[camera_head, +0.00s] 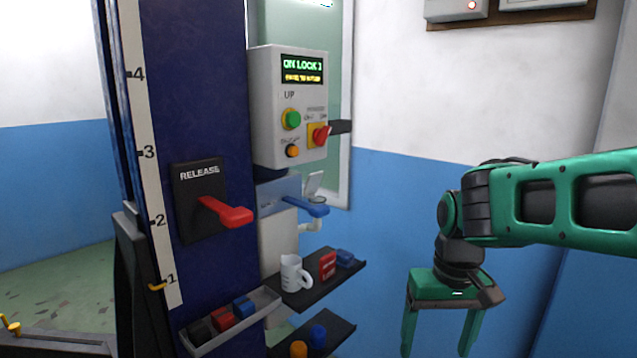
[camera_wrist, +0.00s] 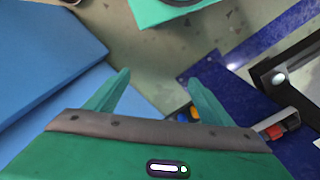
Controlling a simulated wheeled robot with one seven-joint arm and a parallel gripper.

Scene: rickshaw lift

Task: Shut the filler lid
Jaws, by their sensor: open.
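What looks like the filler lid (camera_head: 314,182) is a small pale grey flap, standing raised and tilted above a round opening (camera_head: 317,199) beside a blue lever (camera_head: 300,207). It is below the control box, on the right side of the dark blue column. My gripper (camera_head: 438,345) is green, points down and hangs to the right of the lid and lower, well apart from it. Its two fingers are spread with nothing between them; they also show open in the wrist view (camera_wrist: 160,82). I cannot make out the lid in the wrist view.
The control box (camera_head: 288,105) hangs above the lid. A red release lever (camera_head: 225,212) juts from the column (camera_head: 200,110). Below are a shelf (camera_head: 318,288) with a white mug (camera_head: 293,273), and a parts tray (camera_head: 240,322). Space between gripper and lid looks clear.

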